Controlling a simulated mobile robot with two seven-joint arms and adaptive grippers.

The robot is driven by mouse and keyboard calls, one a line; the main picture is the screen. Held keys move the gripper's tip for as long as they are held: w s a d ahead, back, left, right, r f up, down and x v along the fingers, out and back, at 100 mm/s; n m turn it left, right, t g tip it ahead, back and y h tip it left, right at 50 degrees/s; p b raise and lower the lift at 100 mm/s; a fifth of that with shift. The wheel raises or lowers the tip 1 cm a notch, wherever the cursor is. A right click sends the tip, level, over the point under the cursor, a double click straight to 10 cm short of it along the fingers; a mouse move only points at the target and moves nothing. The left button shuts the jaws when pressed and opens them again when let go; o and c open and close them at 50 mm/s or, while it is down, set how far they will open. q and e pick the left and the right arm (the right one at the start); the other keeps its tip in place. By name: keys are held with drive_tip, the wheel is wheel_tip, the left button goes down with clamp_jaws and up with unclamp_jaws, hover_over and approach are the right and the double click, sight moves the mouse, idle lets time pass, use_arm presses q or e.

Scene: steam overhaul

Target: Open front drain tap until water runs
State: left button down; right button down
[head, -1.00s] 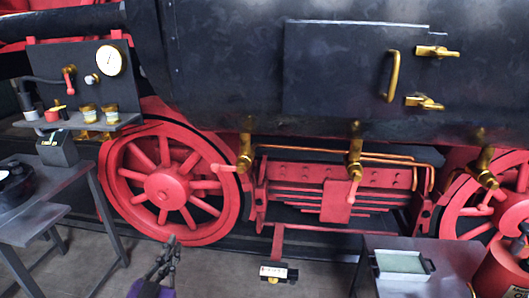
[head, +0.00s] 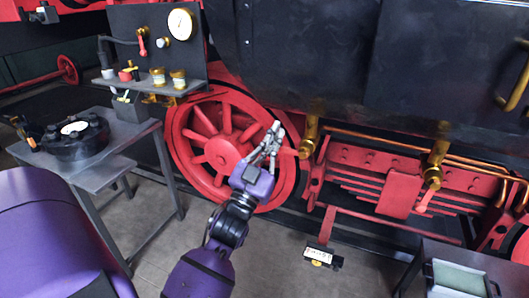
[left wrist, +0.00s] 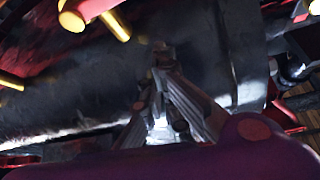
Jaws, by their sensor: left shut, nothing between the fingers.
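Three brass drain taps hung below the black boiler a moment ago; two show clearly now. The left tap (head: 309,135) has a pale red lever pointing left, partly hidden behind my left gripper. The middle tap (head: 434,165) has its lever hanging down. I cannot tell from labels which one is the front tap. No water shows at either. My left gripper (head: 274,130) is shut and empty, just left of the left tap, in front of the red wheel. In the left wrist view its closed fingers (left wrist: 162,60) point at dark metal. My right gripper is out of view.
A grey bench (head: 120,130) with a black round part stands at left. A table with a green-lined tray (head: 458,279) stands at lower right.

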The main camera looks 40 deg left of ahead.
sight(289, 151)
use_arm(q)
drive_tip(key=f, duration=0.1)
drive_tip(key=w+f, duration=0.1)
drive_tip(key=a+f, duration=0.1)
drive_tip(key=shift+w+f, duration=0.1)
drive_tip(key=shift+w, duration=0.2)
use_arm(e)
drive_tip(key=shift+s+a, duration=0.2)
use_arm(q)
drive_tip(key=shift+w+f, duration=0.1)
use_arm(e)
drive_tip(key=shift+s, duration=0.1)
